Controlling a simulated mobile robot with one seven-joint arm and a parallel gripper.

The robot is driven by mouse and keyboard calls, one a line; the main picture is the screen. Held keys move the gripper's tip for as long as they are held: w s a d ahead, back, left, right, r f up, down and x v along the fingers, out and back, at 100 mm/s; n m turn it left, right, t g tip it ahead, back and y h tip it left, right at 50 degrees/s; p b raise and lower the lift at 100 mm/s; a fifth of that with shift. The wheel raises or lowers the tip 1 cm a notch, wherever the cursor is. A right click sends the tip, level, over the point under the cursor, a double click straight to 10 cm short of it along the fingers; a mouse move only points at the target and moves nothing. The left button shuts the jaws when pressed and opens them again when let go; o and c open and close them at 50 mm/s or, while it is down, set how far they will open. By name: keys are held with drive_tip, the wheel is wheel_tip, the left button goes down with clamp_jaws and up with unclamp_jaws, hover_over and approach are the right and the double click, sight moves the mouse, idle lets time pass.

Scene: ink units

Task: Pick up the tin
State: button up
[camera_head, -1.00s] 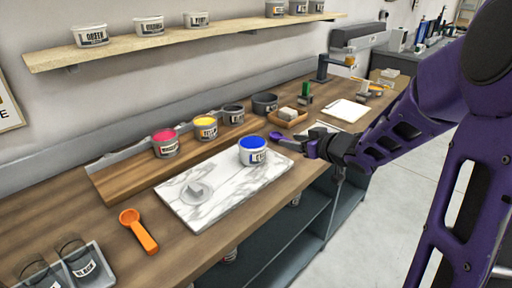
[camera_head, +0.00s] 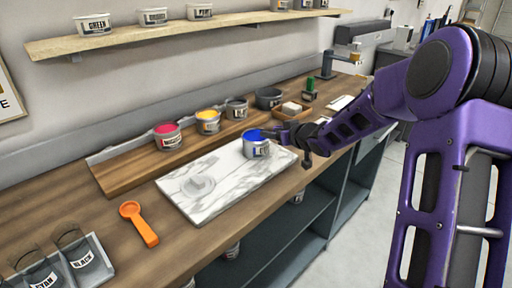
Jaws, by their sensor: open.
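A white tin of blue ink (camera_head: 257,149) stands upright at the right end of the marble slab (camera_head: 208,208). My gripper (camera_head: 272,135) is open at the tin's right side, near its rim. One finger shows close to the blue top; I cannot tell whether it touches the tin or where the other finger is. A tin with red ink (camera_head: 168,142), one with yellow ink (camera_head: 208,126) and a grey tin (camera_head: 237,112) stand in a row on the wooden board behind the slab.
An orange scoop (camera_head: 139,224) lies left of the slab. A grey tray (camera_head: 92,268) with containers is at the near left. A dark bowl (camera_head: 268,100) and a wooden box (camera_head: 291,112) stand behind my gripper. A shelf (camera_head: 150,37) with several tins hangs above.

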drive_tip(key=x, duration=0.4)
drive_tip(key=shift+f+b, duration=0.3)
clamp_jaws()
idle(1.1)
